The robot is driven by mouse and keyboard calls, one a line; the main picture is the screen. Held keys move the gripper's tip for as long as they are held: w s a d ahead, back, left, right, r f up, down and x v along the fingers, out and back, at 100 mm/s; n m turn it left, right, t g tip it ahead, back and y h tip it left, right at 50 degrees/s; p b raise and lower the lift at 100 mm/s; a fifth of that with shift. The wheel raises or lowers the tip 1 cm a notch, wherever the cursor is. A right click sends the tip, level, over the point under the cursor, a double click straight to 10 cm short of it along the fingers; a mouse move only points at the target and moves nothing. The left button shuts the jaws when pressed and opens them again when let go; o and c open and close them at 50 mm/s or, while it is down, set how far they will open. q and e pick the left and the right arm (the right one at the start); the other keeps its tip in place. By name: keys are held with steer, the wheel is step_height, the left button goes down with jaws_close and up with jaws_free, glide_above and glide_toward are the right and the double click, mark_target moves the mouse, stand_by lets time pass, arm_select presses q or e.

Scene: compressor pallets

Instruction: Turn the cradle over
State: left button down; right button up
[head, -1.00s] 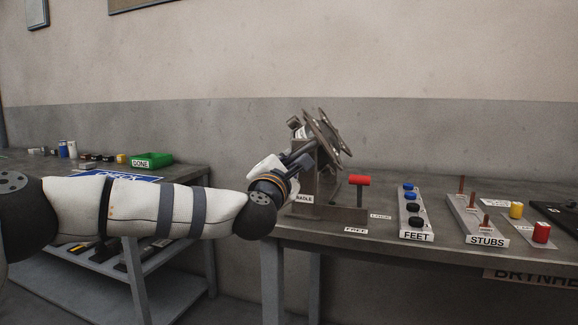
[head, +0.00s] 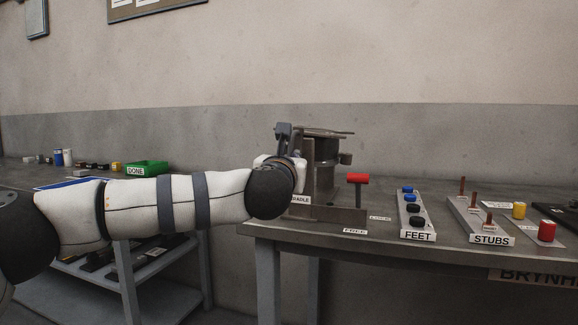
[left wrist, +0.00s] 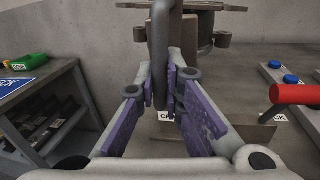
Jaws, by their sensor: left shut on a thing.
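The cradle (head: 322,192) is a brown-grey metal stand at the left end of the workbench. Its upper plate (head: 325,132) lies about level, with a round drum-like body below it. My left gripper (head: 284,152) is at the cradle's left side, partly hidden by my own wrist. In the left wrist view its two purple-padded fingers (left wrist: 163,92) are shut on an upright grey bar (left wrist: 160,45), the cradle's handle. A red-topped lever (head: 357,180) stands upright on the cradle's base and also shows in the left wrist view (left wrist: 295,94). My right gripper is out of view.
Right of the cradle are the FEET tray (head: 414,222) with blue and black feet, and the STUBS tray (head: 480,222). Red (head: 541,230) and yellow (head: 519,210) cylinders stand beyond. A lower side bench at left bears a green DONE bin (head: 147,168).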

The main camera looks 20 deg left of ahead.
arm_select(q)
steer(key=shift+f+n, duration=0.5)
steer(key=c, duration=1.7)
jaws_free()
steer(key=shift+s, duration=0.15)
steer(key=shift+d+r, duration=0.1)
steer(key=s, duration=0.4)
steer(key=s+d, duration=0.1)
steer(key=s, duration=0.2)
steer(key=s+d, duration=0.1)
steer(key=s, duration=0.3)
steer(key=shift+s, duration=0.3)
